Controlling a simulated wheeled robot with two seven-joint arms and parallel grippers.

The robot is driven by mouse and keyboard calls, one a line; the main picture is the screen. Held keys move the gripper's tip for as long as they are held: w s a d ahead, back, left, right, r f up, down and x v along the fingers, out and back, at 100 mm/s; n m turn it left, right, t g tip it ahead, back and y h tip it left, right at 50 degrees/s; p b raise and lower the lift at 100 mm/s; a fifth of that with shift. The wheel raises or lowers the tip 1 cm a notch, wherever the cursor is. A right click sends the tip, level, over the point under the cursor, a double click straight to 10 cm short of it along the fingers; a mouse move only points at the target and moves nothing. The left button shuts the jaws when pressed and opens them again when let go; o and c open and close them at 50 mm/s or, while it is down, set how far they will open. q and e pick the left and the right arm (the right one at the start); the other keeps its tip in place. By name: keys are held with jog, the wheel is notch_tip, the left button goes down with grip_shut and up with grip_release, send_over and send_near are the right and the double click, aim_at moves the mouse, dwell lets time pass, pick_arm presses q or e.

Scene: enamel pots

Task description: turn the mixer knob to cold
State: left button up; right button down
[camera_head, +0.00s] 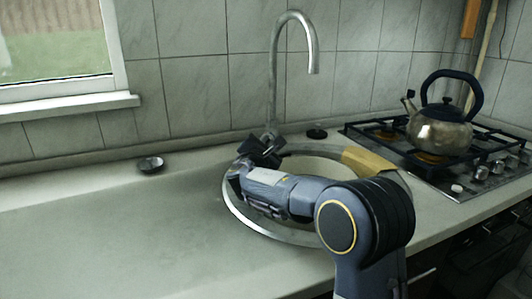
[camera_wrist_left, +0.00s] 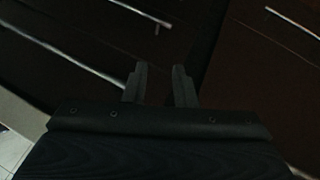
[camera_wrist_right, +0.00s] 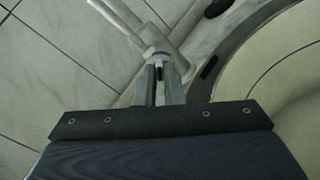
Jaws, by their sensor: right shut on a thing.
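The mixer tap (camera_head: 274,85) stands behind the round sink, its tall curved spout rising against the tiles. My right gripper (camera_head: 262,150) reaches over the sink to the tap's base and covers the knob in the head view. In the right wrist view, the fingers of my right gripper (camera_wrist_right: 160,88) are close together on the mixer knob, mostly hidden between them.
A kettle (camera_head: 440,130) stands on the gas hob at right. A small dark dish (camera_head: 151,164) sits on the otherwise clear left counter (camera_head: 110,230).

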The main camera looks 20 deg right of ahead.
jog(key=shift+m, duration=0.3)
jog(key=c, duration=1.5)
grip_release()
jog(key=shift+c, duration=0.2)
jog(key=v, duration=0.7)
jog(key=shift+s+a, duration=0.25)
jog(key=shift+s, duration=0.1)
